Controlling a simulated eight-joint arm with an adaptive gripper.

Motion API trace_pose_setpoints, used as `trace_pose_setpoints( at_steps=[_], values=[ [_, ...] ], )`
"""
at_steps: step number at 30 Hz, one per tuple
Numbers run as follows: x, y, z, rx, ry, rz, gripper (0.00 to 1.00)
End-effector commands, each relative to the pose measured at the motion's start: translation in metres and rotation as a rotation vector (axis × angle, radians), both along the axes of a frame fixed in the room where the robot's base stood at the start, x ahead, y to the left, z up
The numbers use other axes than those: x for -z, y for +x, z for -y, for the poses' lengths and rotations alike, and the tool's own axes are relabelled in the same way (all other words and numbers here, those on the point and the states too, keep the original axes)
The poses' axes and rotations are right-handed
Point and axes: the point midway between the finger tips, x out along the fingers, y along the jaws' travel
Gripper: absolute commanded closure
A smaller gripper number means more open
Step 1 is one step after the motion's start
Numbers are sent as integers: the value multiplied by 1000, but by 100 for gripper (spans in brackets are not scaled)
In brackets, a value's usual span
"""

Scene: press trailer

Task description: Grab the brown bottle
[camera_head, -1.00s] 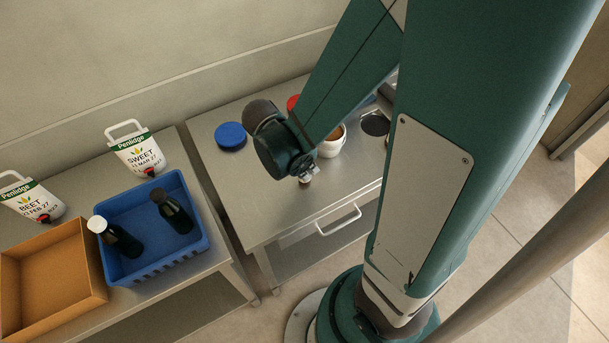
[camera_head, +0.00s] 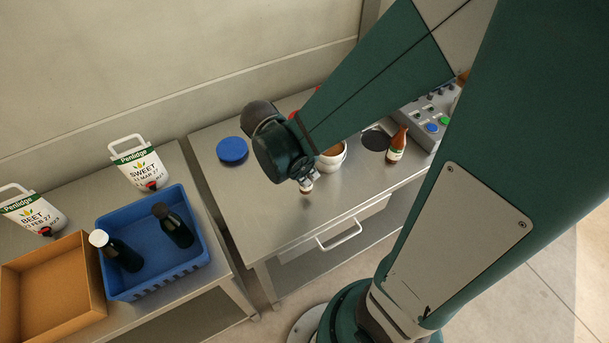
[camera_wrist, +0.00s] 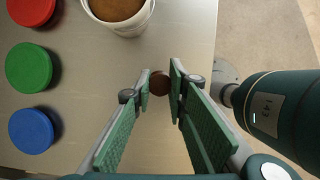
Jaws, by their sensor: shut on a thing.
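My gripper (camera_wrist: 160,84) is over the steel table, its two green-padded fingers close about the round brown top of a brown bottle (camera_wrist: 159,83). Seen from above, only that top shows between the fingertips. In the head view a small part of the held bottle (camera_head: 306,188) shows below my wrist; the rest is hidden. I cannot tell whether its base touches the table. A second bottle (camera_head: 397,146), reddish brown with a pale label, stands upright further right on the same table.
A white tub (camera_head: 331,160) with brown contents stands just behind my gripper. A blue lid (camera_head: 232,150), green lid (camera_wrist: 29,67) and red lid (camera_wrist: 30,10) lie on the table (camera_head: 262,222). A control panel (camera_head: 432,118) is at right. A blue crate (camera_head: 150,222) with two dark bottles stands left.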

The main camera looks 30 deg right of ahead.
Motion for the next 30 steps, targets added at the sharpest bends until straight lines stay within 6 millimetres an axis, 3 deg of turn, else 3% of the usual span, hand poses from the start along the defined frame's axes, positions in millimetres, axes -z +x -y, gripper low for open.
trace_pose_setpoints(
  at_steps=[15, 30],
  values=[
    [-49, 0, 0, 0, 0, 0, 100],
    [-55, 0, 0, 0, 0, 0, 100]
  ],
)
